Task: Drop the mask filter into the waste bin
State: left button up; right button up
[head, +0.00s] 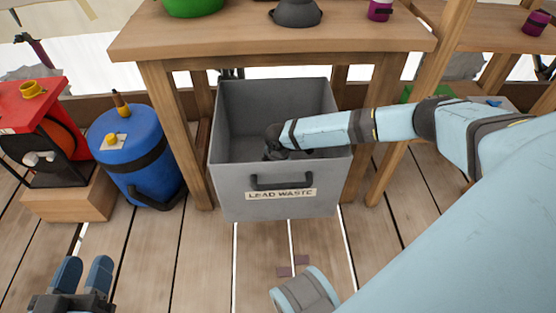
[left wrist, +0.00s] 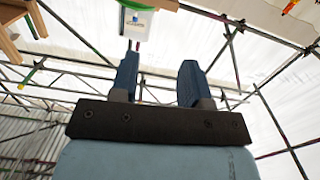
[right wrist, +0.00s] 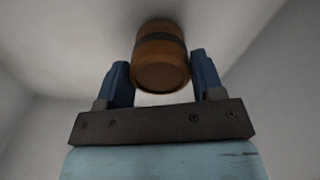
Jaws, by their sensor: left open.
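The waste bin (head: 235,190) is a grey open-topped box with a front handle and a "LEAD WASTE" label, standing on the plank floor under the bench. My right gripper (head: 272,150) is down inside the bin. In the right wrist view the mask filter (right wrist: 160,62), an orange-brown cylinder with a dark band, is just past my right fingertips (right wrist: 160,78). The fingers are spread, with a gap on each side of it, and grey bin walls surround it. The head view does not show the filter. My left gripper (head: 84,272) is open and empty at lower left.
A wooden bench (head: 260,35) with a green bowl (head: 192,5) and a dark grey object (head: 296,12) stands over the bin's back. A blue canister (head: 138,155) and a red machine (head: 40,125) stand left. Floor in front is mostly clear.

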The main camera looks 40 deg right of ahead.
jog(key=o, duration=0.3)
jog(key=shift+r, duration=0.2)
notch_tip(320, 180, up, 3)
jog(key=shift+f+p, duration=0.1)
jog(key=shift+p, duration=0.5)
notch_tip(320, 180, up, 4)
jog(key=shift+r+p, duration=0.1)
jog(key=shift+p, duration=1)
pick_arm(q)
jog(key=r+p, duration=0.1)
jog(key=r+n+t, duration=0.1)
jog(key=r, duration=0.1)
jog(key=s+r+n+p, duration=0.1)
jog(key=r, duration=0.1)
jog(key=shift+d+r+p, duration=0.2)
jog(key=shift+p, duration=0.1)
pick_arm(e)
notch_tip(320, 180, up, 6)
jog(key=shift+f, duration=0.1)
